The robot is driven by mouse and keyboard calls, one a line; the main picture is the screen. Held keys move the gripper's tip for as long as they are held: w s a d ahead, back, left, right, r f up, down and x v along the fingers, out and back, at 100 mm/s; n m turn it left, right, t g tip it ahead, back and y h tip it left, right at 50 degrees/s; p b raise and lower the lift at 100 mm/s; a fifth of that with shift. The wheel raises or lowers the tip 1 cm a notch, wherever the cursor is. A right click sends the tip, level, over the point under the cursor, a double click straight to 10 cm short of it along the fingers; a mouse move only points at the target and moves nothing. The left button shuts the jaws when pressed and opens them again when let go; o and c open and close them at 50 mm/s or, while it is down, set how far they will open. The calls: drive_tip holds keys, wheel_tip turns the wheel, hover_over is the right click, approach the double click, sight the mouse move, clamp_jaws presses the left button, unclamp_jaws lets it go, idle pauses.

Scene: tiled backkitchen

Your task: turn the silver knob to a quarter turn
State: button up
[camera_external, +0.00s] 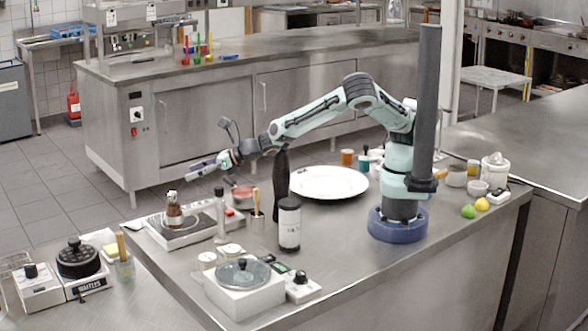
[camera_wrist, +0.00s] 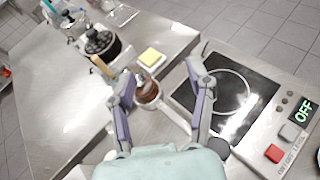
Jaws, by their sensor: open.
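The silver knob (camera_wrist: 290,132) shows in the wrist view as a small grey block on the cooktop's control panel, between a red button (camera_wrist: 274,153) and a display (camera_wrist: 303,110) reading OFF. The cooktop (camera_wrist: 181,93) has a black plate with a white ring. In the external view the cooktop (camera_external: 205,236) sits at the counter's left end; the knob is too small to make out there. My gripper (camera_external: 193,168) is open, empty and raised above and behind the cooktop. In the wrist view its fingers (camera_wrist: 160,73) are spread, with the knob to their right, apart from them.
A brown pot-like object (camera_external: 174,217) stands at the cooktop; it shows between my fingers in the wrist view (camera_wrist: 147,93). A lidded pan unit (camera_external: 244,292) stands in front.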

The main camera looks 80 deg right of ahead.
sight(175, 193)
drive_tip(key=shift+n+y, duration=0.5)
drive_tip(key=shift+n, duration=0.1)
drive_tip(key=w+a+f, duration=0.2)
drive_tip(key=a, duration=0.1)
drive_tip(key=w+a+f, duration=0.1)
drive_tip(key=shift+w+a+f, duration=0.15)
drive_tip(key=shift+a+f, duration=0.05)
drive_tip(key=shift+a, duration=0.2)
drive_tip(key=shift+w+a+f, duration=0.1)
drive_tip(key=shift+w+f, duration=0.2)
drive_tip(key=shift+w, duration=0.3)
clamp_jaws()
